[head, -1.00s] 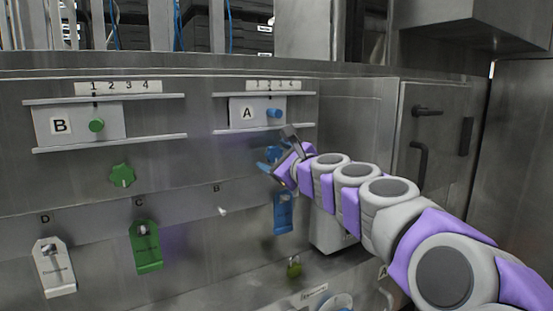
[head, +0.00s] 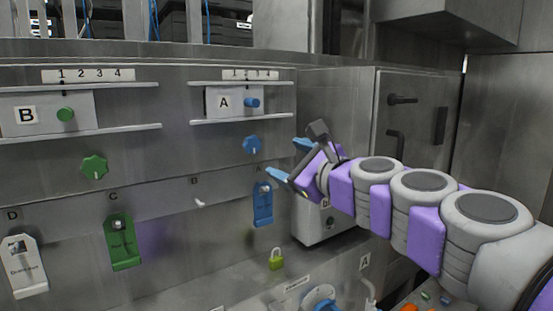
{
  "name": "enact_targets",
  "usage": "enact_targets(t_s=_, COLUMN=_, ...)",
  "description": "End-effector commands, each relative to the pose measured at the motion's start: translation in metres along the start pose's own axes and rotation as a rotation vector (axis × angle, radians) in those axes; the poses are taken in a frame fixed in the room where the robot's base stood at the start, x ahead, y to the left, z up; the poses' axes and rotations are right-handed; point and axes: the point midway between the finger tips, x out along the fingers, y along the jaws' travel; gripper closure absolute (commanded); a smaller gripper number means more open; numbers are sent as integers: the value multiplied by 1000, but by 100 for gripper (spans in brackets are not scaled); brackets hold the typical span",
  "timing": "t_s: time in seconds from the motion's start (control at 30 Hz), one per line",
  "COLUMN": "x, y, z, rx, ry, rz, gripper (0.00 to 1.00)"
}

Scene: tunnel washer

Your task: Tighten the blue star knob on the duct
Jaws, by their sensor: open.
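The blue star knob (head: 252,145) sits on the steel duct panel (head: 185,150), below the slider plate marked A (head: 224,103). It is in plain view, with a light pointer mark on its lower part. My gripper (head: 290,160) is just to the right of the knob, with its blue-tipped fingers pointing left toward the panel. The fingers are spread and empty. A gap shows between the fingertips and the knob in the picture; the depth between them is hard to tell.
A green star knob (head: 94,167) and slider plate B (head: 53,114) are on the left. Below hang a blue tag (head: 263,204), a green tag (head: 122,242) and a white tag (head: 26,264). A yellow-green padlock (head: 276,259) hangs lower. A steel cabinet (head: 415,140) stands at right.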

Motion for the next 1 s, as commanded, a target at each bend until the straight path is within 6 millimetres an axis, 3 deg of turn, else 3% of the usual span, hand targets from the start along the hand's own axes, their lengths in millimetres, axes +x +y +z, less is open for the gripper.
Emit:
enact_targets(t_s=0.1, x=-17, y=0, z=-2, rx=0, ry=3, rz=-1, gripper=25)
enact_targets(t_s=0.3, x=-30, y=1, z=-2, rx=0, ry=4, rz=1, gripper=25)
enact_targets(t_s=0.73, x=-33, y=8, z=-5, rx=-19, ry=5, rz=14, gripper=25)
enact_targets(t_s=0.87, x=-36, y=51, z=-22, rx=-148, ry=18, rz=96, gripper=25)
enact_targets(t_s=1.0, x=-46, y=134, z=-63, rx=-395, ry=44, rz=273, gripper=25)
